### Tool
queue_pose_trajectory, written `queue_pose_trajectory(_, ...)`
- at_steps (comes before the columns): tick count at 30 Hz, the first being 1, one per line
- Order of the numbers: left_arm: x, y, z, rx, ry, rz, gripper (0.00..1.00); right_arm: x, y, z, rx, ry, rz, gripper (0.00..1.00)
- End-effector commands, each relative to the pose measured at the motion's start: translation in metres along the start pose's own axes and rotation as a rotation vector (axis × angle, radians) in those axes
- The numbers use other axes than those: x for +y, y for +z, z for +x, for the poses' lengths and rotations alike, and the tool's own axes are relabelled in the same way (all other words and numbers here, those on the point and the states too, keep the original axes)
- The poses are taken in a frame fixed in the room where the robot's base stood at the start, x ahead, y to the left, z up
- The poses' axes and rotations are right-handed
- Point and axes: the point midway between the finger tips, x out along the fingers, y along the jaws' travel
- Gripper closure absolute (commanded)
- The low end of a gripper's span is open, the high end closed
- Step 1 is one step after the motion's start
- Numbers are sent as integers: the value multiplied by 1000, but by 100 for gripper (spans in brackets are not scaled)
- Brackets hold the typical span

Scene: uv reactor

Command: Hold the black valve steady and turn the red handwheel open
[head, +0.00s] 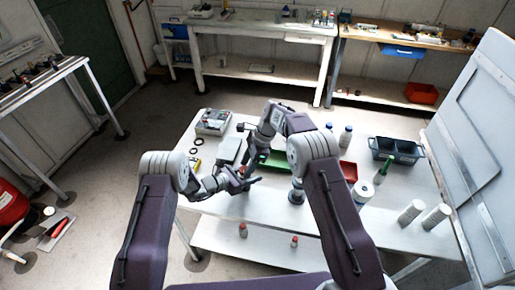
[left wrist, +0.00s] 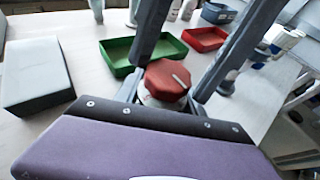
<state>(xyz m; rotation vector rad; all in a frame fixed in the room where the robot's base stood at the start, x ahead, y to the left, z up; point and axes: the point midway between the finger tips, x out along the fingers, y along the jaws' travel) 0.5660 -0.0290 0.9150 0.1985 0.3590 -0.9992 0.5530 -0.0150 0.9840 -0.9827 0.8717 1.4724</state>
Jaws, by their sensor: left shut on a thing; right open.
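The red handwheel (left wrist: 167,82) shows in the left wrist view on top of a pale round part, and as a small red spot in the head view (head: 243,170). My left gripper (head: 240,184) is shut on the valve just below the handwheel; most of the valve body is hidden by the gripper. My right gripper (head: 247,164) comes down from above. Its two dark fingers are open and stand on either side of the handwheel in the left wrist view; I cannot tell whether they touch it.
On the white table (head: 225,210), a grey box (head: 228,150), a green tray (left wrist: 118,58) and a red tray (head: 348,172) lie nearby. A dark crate (head: 396,151) and several bottles stand to the right. The table's front edge is close to my left gripper.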

Motion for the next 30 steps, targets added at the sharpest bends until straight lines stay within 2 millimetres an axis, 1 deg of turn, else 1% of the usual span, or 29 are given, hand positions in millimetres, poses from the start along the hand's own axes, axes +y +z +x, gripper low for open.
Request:
queue_pose_trajectory(4,0,0,0,-1,0,0,100,4,0,-1,1,-73,175,53)
queue_pose_trajectory(6,0,0,0,-1,0,0,100,2,0,-21,-1,-81,177,53)
queue_pose_trajectory(12,0,0,0,-1,0,0,100,6,0,-69,0,-78,175,53)
queue_pose_trajectory(15,0,0,0,-1,0,0,100,8,0,-90,0,-76,175,53)
queue_pose_trajectory(18,0,0,0,-1,0,0,100,9,0,-105,0,-75,173,53)
queue_pose_trajectory(21,0,0,0,-1,0,0,100,10,0,-115,1,-74,173,53)
queue_pose_trajectory(24,0,0,0,-1,0,0,100,11,0,-119,1,-71,173,53)
queue_pose_trajectory(30,0,0,0,-1,0,1,100,11,1,-120,1,-72,175,53)
